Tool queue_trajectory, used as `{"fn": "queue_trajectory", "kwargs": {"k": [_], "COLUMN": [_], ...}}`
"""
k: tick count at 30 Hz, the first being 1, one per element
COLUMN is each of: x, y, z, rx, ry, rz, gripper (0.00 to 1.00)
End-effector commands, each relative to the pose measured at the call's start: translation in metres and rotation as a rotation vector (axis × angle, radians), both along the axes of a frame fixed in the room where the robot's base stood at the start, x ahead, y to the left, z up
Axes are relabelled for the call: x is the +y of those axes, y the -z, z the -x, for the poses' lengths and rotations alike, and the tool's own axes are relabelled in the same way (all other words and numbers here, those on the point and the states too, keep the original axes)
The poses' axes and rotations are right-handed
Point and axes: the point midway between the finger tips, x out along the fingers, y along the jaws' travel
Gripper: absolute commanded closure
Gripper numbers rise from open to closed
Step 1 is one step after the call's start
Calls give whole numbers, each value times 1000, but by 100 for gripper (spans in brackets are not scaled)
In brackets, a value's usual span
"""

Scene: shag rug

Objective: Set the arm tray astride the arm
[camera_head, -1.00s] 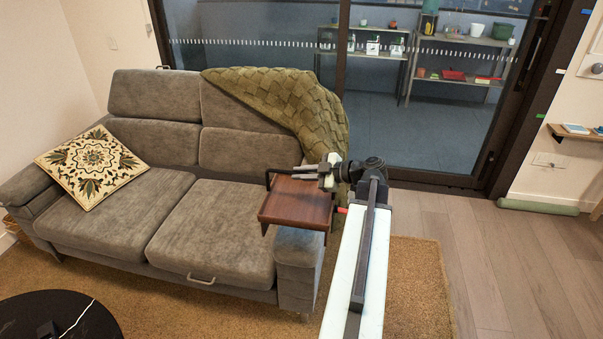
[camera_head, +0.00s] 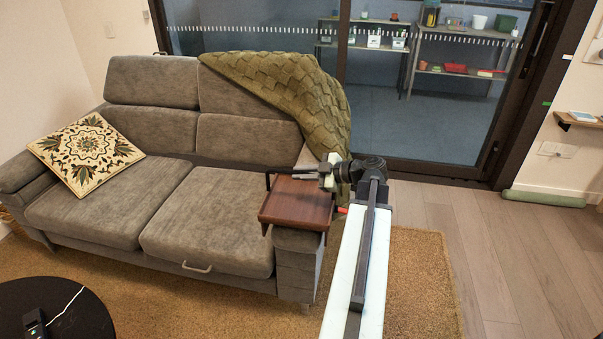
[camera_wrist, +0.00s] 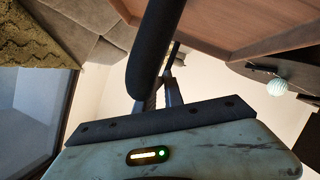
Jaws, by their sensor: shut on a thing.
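The arm tray (camera_head: 296,203) is a brown wooden tray with raised edges and dark metal side parts. It is level over the sofa's right arm (camera_head: 298,262), its left part reaching over the seat edge. I cannot tell whether it touches the arm. My gripper (camera_head: 305,173) is at the tray's back edge, shut on its dark bar. In the wrist view, the fingers (camera_wrist: 160,92) sit behind a thick dark bar, with the tray's wood (camera_wrist: 245,25) at the upper right. The tray's far right side is partly hidden by my arm.
A green knitted blanket (camera_head: 285,95) drapes over the sofa's back right corner, close behind my gripper. A patterned cushion (camera_head: 85,153) lies at the sofa's left. A black round table (camera_head: 85,320) stands at the front left.

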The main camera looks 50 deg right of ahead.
Motion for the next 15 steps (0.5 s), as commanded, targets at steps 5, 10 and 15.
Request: {"fn": "queue_trajectory", "kwargs": {"k": [5, 10, 15], "x": [0, 0, -1], "y": [19, 31, 34], "z": [0, 0, 1], "rx": [-3, -3, -2], "ry": [0, 0, 2], "rz": [-1, -1, -1], "gripper": [100, 100, 100]}}
